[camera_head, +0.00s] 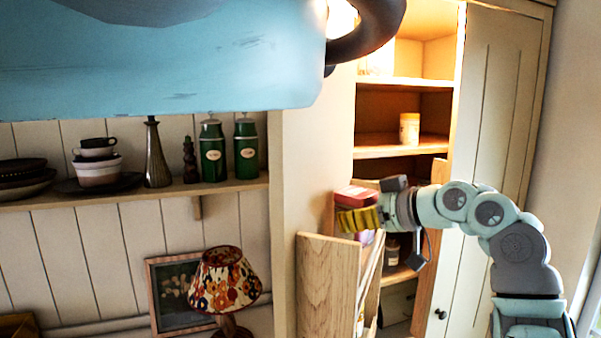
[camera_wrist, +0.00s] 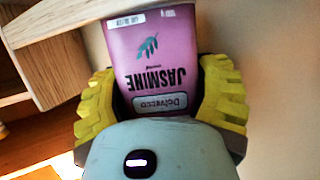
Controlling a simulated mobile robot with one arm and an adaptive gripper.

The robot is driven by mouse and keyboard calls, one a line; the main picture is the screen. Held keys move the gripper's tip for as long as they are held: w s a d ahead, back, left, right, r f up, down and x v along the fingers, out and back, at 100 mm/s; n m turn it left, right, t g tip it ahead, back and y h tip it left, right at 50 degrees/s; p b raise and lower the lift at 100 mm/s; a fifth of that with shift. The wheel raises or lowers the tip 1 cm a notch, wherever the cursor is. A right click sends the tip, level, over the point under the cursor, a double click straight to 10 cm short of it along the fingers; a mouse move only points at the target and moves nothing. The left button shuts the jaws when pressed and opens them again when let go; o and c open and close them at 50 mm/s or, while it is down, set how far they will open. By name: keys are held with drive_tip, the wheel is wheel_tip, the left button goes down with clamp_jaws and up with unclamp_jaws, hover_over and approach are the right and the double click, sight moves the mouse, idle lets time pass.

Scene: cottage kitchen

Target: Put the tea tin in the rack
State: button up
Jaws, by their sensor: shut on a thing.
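The tea tin (camera_wrist: 155,62) is a pink box labelled JASMINE, upside down in the wrist view. My gripper (camera_wrist: 160,100) has its yellow fingers shut on the tin's two sides.
An open lit cupboard with shelves (camera_head: 400,151) stands behind my arm, a yellow jar (camera_head: 409,129) on one shelf. Its door (camera_head: 485,120) is on the right. A wall shelf (camera_head: 120,200) at left holds green canisters (camera_head: 213,152) and dishes. A lamp (camera_head: 223,280) stands below.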

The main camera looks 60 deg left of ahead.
sight(369, 232)
drive_tip(key=shift+s+f+p, duration=0.2)
drive_tip(key=shift+f+p, duration=0.95)
drive_tip(key=shift+p, duration=0.3)
drive_tip(key=shift+w+f, duration=0.1)
drive_tip(key=shift+f, duration=0.55)
drive_tip(key=o, duration=1.4)
drive_tip(key=shift+c, duration=0.2)
drive_tip(key=shift+w+d, duration=0.1)
